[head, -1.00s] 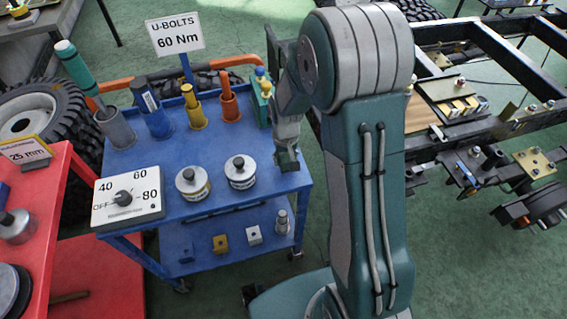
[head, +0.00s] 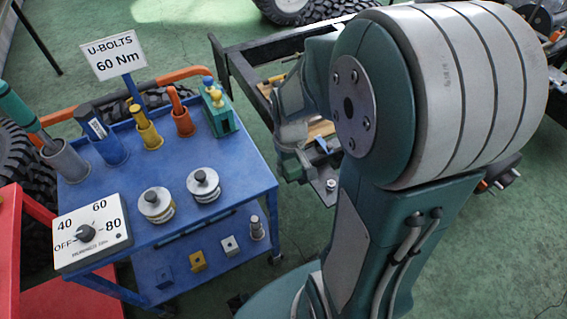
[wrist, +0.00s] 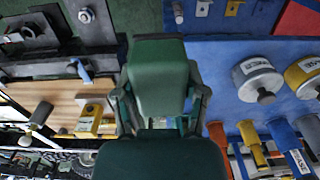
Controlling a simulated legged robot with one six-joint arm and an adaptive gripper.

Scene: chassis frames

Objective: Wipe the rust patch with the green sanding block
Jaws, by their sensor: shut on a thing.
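The green sanding block (wrist: 157,75) shows in the middle of the wrist view, between the two fingers of my gripper (wrist: 160,92). My gripper is shut on it. In the head view my gripper (head: 291,163) hangs just right of the blue trolley, near the chassis frame (head: 243,80), and is partly hidden by my arm. I cannot make out the block's contact with anything below. I cannot pick out the rust patch in either view; my large arm links cover much of the frame.
A U-bolts sign (head: 113,53) stands behind. A red cart is at left.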

